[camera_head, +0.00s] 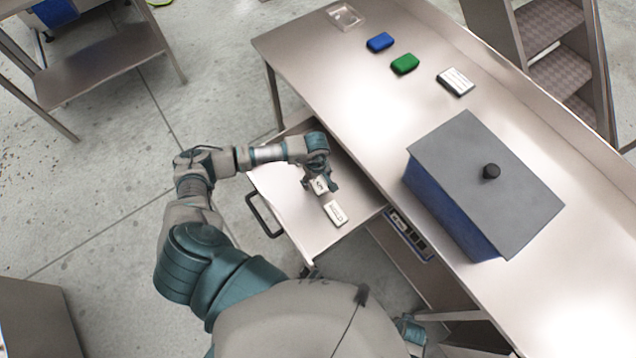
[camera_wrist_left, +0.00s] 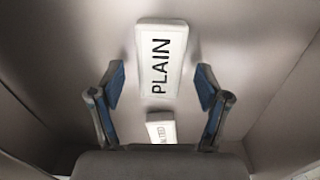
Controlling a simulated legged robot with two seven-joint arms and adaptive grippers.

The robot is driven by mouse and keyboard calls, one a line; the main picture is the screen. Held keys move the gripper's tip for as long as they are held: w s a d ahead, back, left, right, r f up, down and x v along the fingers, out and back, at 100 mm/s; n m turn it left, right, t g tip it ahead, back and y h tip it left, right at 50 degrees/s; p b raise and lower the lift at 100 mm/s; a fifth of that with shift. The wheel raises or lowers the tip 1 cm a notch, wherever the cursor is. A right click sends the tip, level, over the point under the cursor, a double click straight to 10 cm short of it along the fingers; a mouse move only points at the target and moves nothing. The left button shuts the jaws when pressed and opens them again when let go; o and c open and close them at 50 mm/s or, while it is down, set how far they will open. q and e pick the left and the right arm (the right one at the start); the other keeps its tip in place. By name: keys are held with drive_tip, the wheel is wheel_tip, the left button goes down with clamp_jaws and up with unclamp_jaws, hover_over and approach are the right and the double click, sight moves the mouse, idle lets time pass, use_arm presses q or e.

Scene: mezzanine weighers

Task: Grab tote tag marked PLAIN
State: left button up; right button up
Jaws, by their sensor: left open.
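The tote tag marked PLAIN (camera_wrist_left: 162,60) is a white block with black letters. In the left wrist view it lies between and slightly beyond the fingertips.
The open drawer (camera_head: 285,207) has low walls around the tags. Above it, the bench (camera_head: 345,90) carries a blue lidded box (camera_head: 450,205), a blue block (camera_head: 380,42), a green block (camera_head: 405,64), a white labelled block (camera_head: 455,82) and a clear tray (camera_head: 344,16).

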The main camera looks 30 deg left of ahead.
use_arm(q)
drive_tip(key=shift+a+f, duration=0.35)
drive_tip(key=shift+d+r, duration=0.2)
drive_tip(key=shift+d, duration=0.4)
drive_tip(key=c, duration=1.1)
